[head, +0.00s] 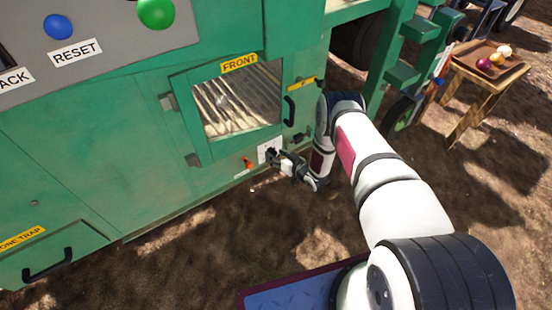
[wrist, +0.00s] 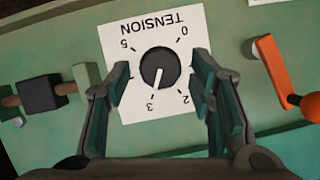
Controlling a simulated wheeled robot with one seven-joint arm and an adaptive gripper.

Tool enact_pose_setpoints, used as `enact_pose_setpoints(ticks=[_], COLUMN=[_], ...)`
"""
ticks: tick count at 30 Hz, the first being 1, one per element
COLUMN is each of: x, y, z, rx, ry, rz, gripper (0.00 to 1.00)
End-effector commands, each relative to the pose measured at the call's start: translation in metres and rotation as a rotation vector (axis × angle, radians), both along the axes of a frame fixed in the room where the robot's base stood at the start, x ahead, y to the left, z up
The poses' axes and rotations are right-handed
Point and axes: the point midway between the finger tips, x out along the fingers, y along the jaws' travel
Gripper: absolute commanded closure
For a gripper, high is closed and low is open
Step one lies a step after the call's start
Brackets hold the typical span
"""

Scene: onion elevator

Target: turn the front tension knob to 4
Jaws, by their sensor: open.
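The front tension knob (wrist: 159,67) is a round dark knob with a white pointer line, on a white plate (wrist: 140,31) marked TENSION. The plate appears upside down in the wrist view. The pointer is at about 3. The 0, 2, 3 and 5 marks show; the 4 is not visible, and my left finger covers that side. My gripper (wrist: 161,76) is open, with one finger on each side of the knob and a gap to it on both sides. In the head view my gripper (head: 283,165) is at the plate (head: 265,150), below the FRONT window, and the knob is hidden.
An orange handle (wrist: 302,102) sticks out right of the plate in the wrist view, and also shows in the head view (head: 248,162). A dark block on a rod (wrist: 41,94) is on the left. The window door has a black handle (head: 289,110) above my gripper.

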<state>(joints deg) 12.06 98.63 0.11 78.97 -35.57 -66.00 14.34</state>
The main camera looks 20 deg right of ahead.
Motion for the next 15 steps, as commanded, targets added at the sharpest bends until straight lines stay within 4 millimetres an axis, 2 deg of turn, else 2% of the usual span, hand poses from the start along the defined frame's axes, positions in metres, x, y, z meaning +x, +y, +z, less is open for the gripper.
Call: enact_pose_setpoints(ticks=[11,12,15], x=[0.0063,0.0062,0.0061], y=[0.0027,0.0026,0.0026], z=[-0.0022,-0.0022,-0.0022], rx=[0.001,0.001,0.001], ry=[0.0,0.0,0.0], rz=[0.0,0.0,0.0], gripper=[0.51,0.53,0.76])
